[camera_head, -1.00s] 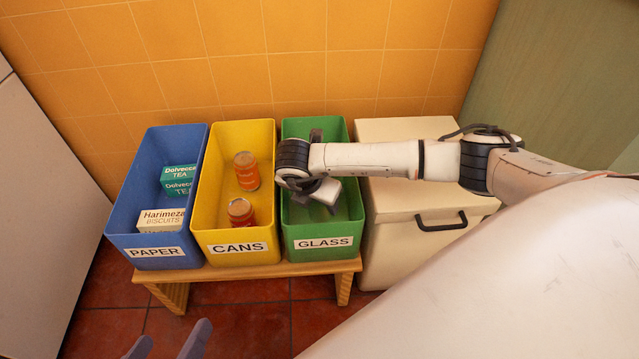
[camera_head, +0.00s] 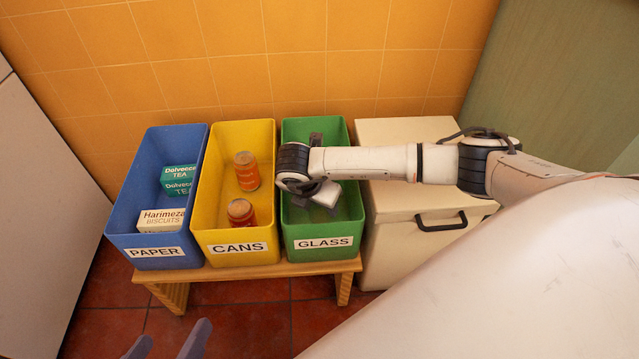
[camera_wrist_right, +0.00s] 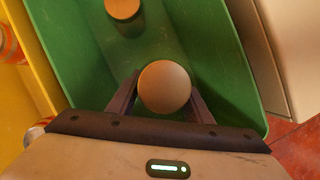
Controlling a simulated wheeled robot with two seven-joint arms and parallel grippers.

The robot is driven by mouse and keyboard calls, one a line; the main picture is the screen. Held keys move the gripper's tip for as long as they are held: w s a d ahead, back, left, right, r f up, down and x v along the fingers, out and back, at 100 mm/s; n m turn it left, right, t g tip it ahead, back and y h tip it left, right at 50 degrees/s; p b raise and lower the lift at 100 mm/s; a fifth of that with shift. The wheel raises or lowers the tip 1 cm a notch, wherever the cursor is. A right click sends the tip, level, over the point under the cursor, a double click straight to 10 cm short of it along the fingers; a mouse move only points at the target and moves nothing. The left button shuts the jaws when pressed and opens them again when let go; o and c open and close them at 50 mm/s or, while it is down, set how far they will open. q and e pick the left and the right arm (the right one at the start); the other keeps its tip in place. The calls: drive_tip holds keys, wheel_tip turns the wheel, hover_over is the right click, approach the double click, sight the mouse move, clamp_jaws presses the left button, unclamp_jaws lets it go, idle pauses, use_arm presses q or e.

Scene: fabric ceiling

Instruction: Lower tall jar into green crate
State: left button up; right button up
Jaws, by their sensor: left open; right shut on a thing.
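The green crate (camera_head: 288,215), labelled GLASS, stands at the right end of a row of three crates. My right gripper (camera_wrist_right: 162,98) reaches down into it and is shut on the tall jar (camera_wrist_right: 166,84), gripping it from both sides. In the right wrist view I see only the jar's round tan lid from above. In the head view my right wrist hides the jar. I cannot tell whether its base touches the crate floor. My left gripper (camera_head: 172,333) is open and empty at the bottom edge of the head view, apart from the crates.
Another round-lidded jar (camera_wrist_right: 122,8) stands in the green crate. The yellow crate (camera_head: 206,205) holds two orange-labelled cans; the blue crate (camera_head: 130,200) holds boxes. All three crates stand on a wooden bench (camera_head: 275,270). A cream bin (camera_head: 400,260) stands close on the right.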

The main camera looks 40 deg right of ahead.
drive_tip(key=shift+f, duration=0.9)
idle(0.3)
drive_tip(key=o, duration=1.2)
drive_tip(key=shift+r, duration=0.15)
drive_tip(key=p+v, duration=0.2)
drive_tip(key=v, duration=0.2)
drive_tip(key=shift+r, duration=0.2)
use_arm(q)
drive_tip(key=f, duration=0.1)
drive_tip(key=a+f+g+y+p, duration=0.1)
drive_tip(key=a+f+y+p, duration=0.1)
drive_tip(key=shift+s+a+f+g, duration=0.15)
drive_tip(key=shift+s+f+g, duration=0.15)
use_arm(e)
drive_tip(key=v, duration=0.5)
drive_tip(key=shift+s+a+r, duration=0.1)
drive_tip(key=shift+a+r, duration=0.15)
